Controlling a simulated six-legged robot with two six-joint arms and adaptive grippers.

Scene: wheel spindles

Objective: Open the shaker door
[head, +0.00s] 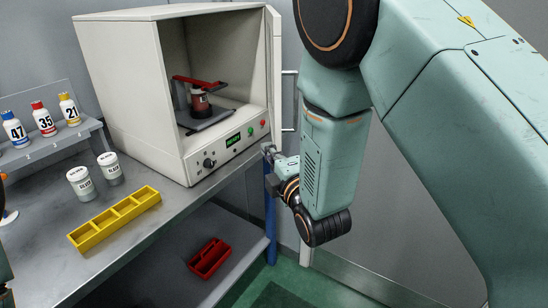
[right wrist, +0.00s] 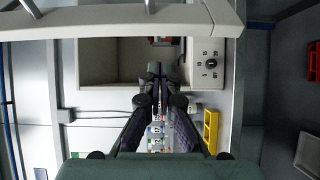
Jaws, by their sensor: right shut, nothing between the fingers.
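The shaker (head: 120,70) is a cream box on the metal bench, with its front opening uncovered. Its door (head: 274,75) stands swung out at the right side, seen nearly edge-on, with a metal bar handle (head: 289,100) on its outer face. Inside is a dark platform with a red clamp (head: 200,82) over a container. My right gripper (head: 268,150) is by the shaker's lower right front corner, partly hidden by its wrist. In the right wrist view its fingers (right wrist: 160,75) are shut and empty before the shaker opening; the door edge (right wrist: 130,24) crosses the top. My left gripper is not visible.
Two grey-lidded jars (head: 80,183) and a yellow divided tray (head: 115,218) stand on the bench. Several numbered bottles (head: 42,118) stand on a rack at left. A red tray (head: 209,258) lies on the lower shelf. A control panel (head: 225,145) lies under the opening.

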